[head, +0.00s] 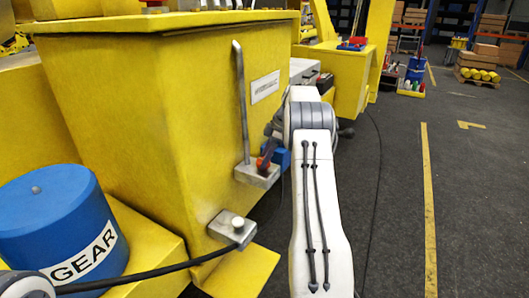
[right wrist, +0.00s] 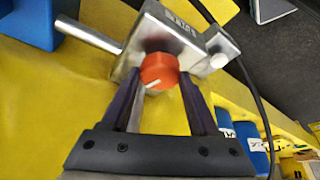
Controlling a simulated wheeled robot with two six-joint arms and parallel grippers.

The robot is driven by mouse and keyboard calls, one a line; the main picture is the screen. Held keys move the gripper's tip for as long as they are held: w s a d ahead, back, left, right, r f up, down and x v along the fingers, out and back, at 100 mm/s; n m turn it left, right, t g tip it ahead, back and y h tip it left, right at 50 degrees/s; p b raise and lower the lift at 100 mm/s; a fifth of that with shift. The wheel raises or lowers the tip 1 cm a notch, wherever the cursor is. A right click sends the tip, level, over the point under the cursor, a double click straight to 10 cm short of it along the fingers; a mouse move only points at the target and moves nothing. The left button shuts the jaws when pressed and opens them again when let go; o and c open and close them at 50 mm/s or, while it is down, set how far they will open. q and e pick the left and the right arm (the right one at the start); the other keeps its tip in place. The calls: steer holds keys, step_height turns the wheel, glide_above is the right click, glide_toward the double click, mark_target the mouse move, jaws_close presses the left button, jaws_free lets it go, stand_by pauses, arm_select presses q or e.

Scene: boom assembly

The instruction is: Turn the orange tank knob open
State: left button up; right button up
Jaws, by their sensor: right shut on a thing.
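The orange tank knob (right wrist: 158,71) is a round cap with a short white mark at its lower left edge in the right wrist view. It sits on a silver metal block (right wrist: 187,30) fixed to the yellow tank. In the head view a small part of the knob (head: 266,158) shows above the grey block at the tank's foot. My right gripper (right wrist: 160,80) is shut on the knob, with one dark finger on each side of it. In the head view my right arm hides much of this area. My left gripper is not in view.
The yellow hydraulic tank (head: 130,110) carries an upright grey rod (head: 240,100). A blue drum labelled GEAR (head: 60,225) stands at left, with a black cable (head: 160,272) running from near it to a lower metal block (head: 232,228).

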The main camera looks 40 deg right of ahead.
steer(key=shift+r+n+g+p, duration=0.1)
steer(key=shift+n+g+p, duration=0.3)
steer(key=shift+n+p, duration=0.65)
steer(key=shift+n+y+p, duration=0.3)
steer(key=shift+n+p, duration=0.35)
steer(key=shift+f, duration=0.2)
steer(key=o, duration=1.4)
steer(key=shift+d+r, duration=0.1)
steer(key=shift+r, duration=0.05)
